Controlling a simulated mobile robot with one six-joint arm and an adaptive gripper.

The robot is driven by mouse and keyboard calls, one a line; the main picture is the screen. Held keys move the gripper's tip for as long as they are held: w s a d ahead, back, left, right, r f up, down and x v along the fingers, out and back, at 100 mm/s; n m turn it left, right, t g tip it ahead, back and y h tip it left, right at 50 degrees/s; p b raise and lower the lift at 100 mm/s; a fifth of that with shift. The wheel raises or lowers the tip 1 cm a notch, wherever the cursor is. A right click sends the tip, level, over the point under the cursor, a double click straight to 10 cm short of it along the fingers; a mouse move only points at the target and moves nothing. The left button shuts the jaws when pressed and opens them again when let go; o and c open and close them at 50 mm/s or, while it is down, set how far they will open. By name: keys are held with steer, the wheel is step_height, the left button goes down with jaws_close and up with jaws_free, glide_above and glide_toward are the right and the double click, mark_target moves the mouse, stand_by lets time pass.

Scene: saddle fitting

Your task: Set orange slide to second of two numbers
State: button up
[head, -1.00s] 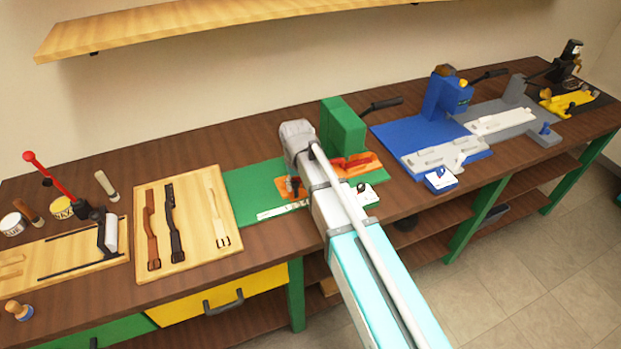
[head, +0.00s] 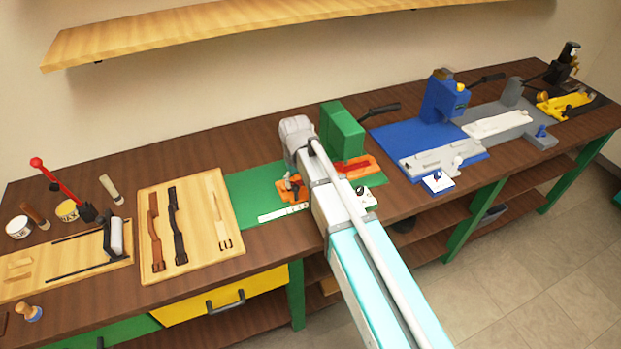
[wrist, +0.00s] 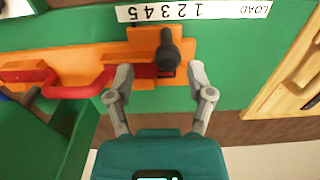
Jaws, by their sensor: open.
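The orange slide (wrist: 143,43) lies on the green fixture beside a white strip (wrist: 225,11) marked LOAD and 1 to 5, upside down in the wrist view. Its block is alongside the 3-to-5 end; I cannot tell the exact setting. A black knob (wrist: 168,56) stands up from the slide. My gripper (wrist: 160,76) is open, its fingertips either side of the knob, with visible gaps. In the head view, the orange slide (head: 297,194) is partly hidden by my arm, and the strip (head: 284,213) lies in front of it.
A red handle (wrist: 80,88) lies left of the knob in the wrist view. The green press (head: 342,128) stands behind my arm. A white card (head: 367,194) lies to its right, its marks unreadable. A wooden board (head: 190,260) with straps is at left, the blue fixture (head: 385,140) at right.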

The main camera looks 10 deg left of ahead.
steer(key=shift+r+p, duration=1.2)
steer(key=shift+r, duration=0.25)
steer(key=s+d+m, duration=0.2)
steer(key=s+d, duration=0.1)
steer(key=d, duration=0.7)
steer(key=s+d+m, duration=0.2)
steer(key=s+d, duration=0.1)
steer(key=d, duration=0.8)
steer(key=s+d+m, duration=0.2)
steer(key=s+d, duration=0.2)
steer(key=d, duration=0.6)
steer(key=shift+d, duration=0.2)
